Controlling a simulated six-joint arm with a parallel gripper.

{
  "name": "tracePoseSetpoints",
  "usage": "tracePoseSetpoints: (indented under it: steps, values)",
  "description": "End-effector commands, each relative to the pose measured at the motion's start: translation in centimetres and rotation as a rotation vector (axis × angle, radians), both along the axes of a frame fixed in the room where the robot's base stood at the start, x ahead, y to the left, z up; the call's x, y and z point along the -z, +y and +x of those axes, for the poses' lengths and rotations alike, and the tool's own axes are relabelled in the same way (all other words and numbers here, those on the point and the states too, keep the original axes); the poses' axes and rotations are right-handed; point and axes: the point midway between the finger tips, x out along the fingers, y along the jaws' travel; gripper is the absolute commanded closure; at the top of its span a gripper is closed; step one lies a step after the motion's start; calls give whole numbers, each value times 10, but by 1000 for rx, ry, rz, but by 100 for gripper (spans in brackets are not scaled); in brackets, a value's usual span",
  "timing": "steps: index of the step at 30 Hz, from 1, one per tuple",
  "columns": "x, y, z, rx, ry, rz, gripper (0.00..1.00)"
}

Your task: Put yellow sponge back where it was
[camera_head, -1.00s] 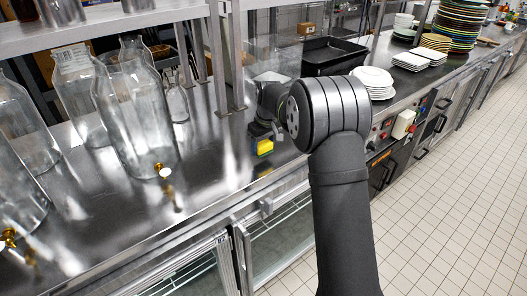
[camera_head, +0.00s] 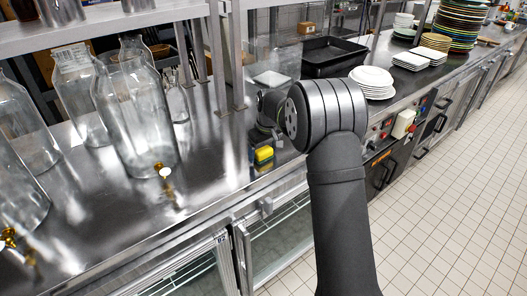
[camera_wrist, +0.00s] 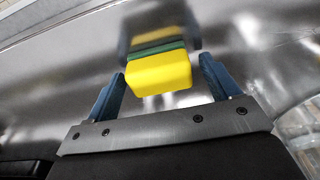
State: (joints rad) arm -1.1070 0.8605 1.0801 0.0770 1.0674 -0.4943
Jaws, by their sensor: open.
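The yellow sponge (camera_head: 263,155), with a green layer, is at the steel counter beside my arm's end in the head view. In the wrist view the sponge (camera_wrist: 158,74) lies between the two blue fingers of my gripper (camera_wrist: 160,80), with a gap on each side. The gripper is open and does not grip it. A reflection of the sponge shows in the shiny steel just beyond it. In the head view my wrist hides most of the gripper.
Large glass dispensers (camera_head: 135,110) with brass taps stand on the counter to the left. A black tray (camera_head: 332,56) and a stack of white plates (camera_head: 372,82) are to the right. Shelf posts rise behind my wrist. The counter's front edge is close to the sponge.

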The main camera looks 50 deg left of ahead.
Motion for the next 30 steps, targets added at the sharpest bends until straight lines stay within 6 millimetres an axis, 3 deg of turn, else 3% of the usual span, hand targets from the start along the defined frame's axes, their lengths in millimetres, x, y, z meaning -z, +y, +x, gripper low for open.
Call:
tracePoseSetpoints:
  steps: [12, 18, 30]
  values:
    - [-80, -11, 1, 0, -2, 4, 19]
    - [-109, -16, 1, -1, 0, 2, 19]
    - [-117, -18, 0, -1, 1, 0, 19]
